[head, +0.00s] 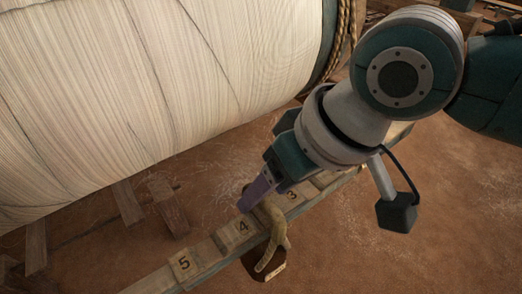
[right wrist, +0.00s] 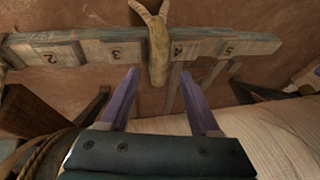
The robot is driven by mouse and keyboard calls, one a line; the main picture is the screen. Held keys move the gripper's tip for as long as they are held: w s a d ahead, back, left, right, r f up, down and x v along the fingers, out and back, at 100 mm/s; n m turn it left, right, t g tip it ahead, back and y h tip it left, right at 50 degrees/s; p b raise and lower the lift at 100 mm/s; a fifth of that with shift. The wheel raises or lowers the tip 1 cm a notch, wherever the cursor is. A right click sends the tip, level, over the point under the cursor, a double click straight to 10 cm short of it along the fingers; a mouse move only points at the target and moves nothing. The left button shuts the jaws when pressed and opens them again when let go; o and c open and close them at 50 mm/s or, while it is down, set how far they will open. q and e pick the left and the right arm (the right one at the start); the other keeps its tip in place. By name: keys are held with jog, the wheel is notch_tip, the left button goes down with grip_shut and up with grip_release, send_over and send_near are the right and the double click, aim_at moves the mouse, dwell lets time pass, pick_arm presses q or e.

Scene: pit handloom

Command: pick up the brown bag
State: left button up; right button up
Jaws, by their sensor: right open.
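A tan-brown bag (head: 276,222) hangs over a numbered wooden beam (head: 208,252), near the tags 3 and 4. A dark brown patch shows beneath it in the head view; I cannot tell whether it is part of the bag. In the right wrist view the bag (right wrist: 158,55) is narrow, with two loose ends at the top. My right gripper (head: 246,204) is open beside the bag. In the right wrist view, the bag's lower end lies between the lilac fingertips (right wrist: 160,76) in the picture, with gaps on both sides. My left gripper is not in view.
A large roll of pale warp threads (head: 170,90) fills the upper left, close to my right gripper. Twisted ropes (head: 343,35) hang at its end. Wooden posts (head: 127,201) stand below the roll. The earthen floor (head: 440,220) at right is clear.

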jog(key=shift+x, duration=0.9)
jog(key=shift+d+r, duration=0.1)
jog(key=shift+c, duration=0.3)
grip_shut()
jog(key=shift+r, duration=0.1)
dwell(0.4)
